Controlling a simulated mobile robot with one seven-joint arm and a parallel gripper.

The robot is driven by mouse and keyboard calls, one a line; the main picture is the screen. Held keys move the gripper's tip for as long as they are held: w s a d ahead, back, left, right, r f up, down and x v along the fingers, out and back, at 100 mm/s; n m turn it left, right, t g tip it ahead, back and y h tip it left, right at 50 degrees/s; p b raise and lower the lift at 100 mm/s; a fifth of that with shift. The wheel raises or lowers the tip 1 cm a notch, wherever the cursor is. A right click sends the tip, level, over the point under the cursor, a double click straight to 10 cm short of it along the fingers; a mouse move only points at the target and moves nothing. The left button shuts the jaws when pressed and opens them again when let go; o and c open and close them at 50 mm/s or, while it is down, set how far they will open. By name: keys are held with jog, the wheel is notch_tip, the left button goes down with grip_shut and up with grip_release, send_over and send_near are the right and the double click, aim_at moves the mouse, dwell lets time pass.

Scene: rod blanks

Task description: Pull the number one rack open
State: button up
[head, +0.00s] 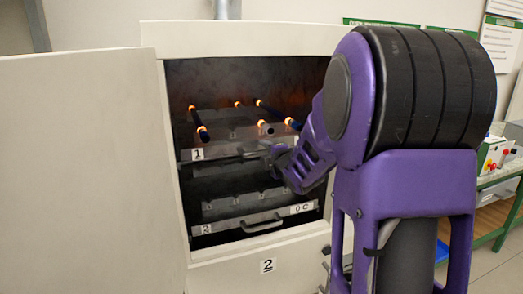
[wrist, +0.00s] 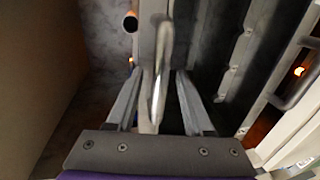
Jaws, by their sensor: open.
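The number one rack (head: 225,148) is the upper rack inside the open furnace cabinet, with a "1" label (head: 197,154) at its front left. Dark rods with glowing orange ends (head: 201,132) lie on it. My gripper (head: 270,151) is at the front of this rack and hides the right part of its front. In the wrist view my gripper (wrist: 161,76) is open, its two fingers on either side of a curved metal handle (wrist: 156,92). The handle runs between the fingers, with gaps visible on both sides; I cannot tell whether it touches either.
The number two rack (head: 232,221) sits below, with its own handle (head: 262,226). The cabinet door (head: 85,170) stands open at the left. The cabinet frame (head: 250,36) borders the opening. A bench with equipment (head: 495,155) is at the far right.

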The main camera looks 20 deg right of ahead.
grip_shut()
dwell(0.3)
dwell(1.2)
